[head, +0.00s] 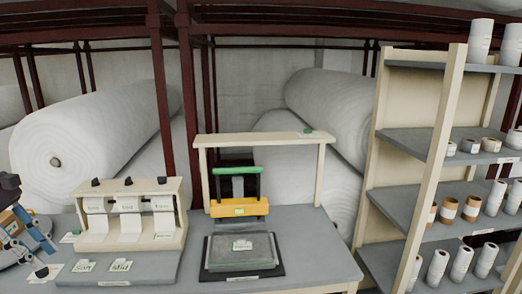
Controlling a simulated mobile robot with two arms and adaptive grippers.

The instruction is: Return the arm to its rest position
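My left gripper (46,259) is at the left edge of the head view, beside the cream dispenser and above the grey table. Its blue and grey fingers look spread apart, with nothing seen between them. Most of the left arm is cut off by the picture edge. My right gripper is not in view.
The grey table (305,262) holds a cream dispenser (176,228) with several white rolls, label cards on a grey board (150,270), and an orange-and-green press (238,207) behind a grey pad (220,256). Shelves (415,142) with small rolls stand right. Large white rolls (100,125) lie behind.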

